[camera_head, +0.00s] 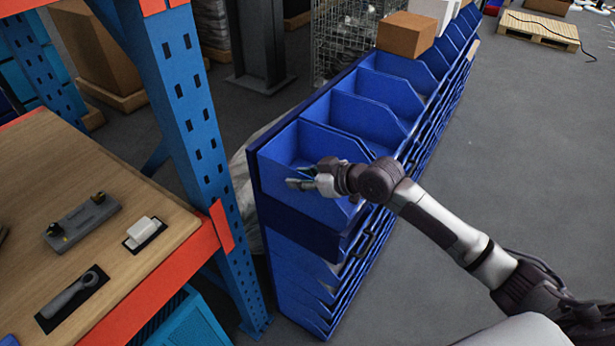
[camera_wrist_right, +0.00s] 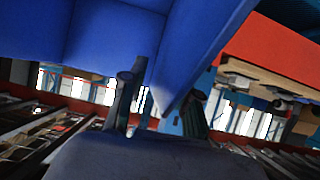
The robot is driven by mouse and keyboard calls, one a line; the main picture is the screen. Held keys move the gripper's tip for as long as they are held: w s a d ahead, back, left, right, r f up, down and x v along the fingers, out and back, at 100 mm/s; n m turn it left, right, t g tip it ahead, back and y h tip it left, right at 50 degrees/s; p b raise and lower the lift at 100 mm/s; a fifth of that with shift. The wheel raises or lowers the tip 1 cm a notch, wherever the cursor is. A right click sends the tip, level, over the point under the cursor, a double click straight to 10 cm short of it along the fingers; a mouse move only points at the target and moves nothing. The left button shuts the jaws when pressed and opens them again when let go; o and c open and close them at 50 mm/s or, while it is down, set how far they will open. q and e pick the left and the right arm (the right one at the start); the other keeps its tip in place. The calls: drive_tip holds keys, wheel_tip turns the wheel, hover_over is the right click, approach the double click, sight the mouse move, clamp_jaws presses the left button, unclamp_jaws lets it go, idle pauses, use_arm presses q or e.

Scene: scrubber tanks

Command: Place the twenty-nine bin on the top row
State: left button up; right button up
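A blue bin (camera_head: 310,180) sits at the near end of the top row of the blue bin rack (camera_head: 262,195). No number can be read on it, so I cannot tell whether it is the twenty-nine bin. My right gripper (camera_head: 302,182) is in front of this bin's near face, close to its upper part. In the right wrist view my right gripper's two fingers (camera_wrist_right: 160,105) stand apart, and the blue bin surface (camera_wrist_right: 105,35) fills the top, its pointed corner reaching down between them. Contact cannot be told. My left gripper is out of view.
More blue bins (camera_head: 370,117) line the top row behind. A cardboard box (camera_head: 405,35) rests on the rack farther back. A blue and orange post (camera_head: 190,100) and a wooden workbench (camera_head: 90,230) with tools stand left.

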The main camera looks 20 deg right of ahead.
drive_tip(key=b+v, duration=0.2)
drive_tip(key=v, duration=0.9)
drive_tip(key=shift+s+d+b, duration=0.1)
drive_tip(key=shift+b, duration=0.2)
drive_tip(key=shift+s+d+r, duration=0.1)
drive_tip(key=shift+s+r, duration=0.2)
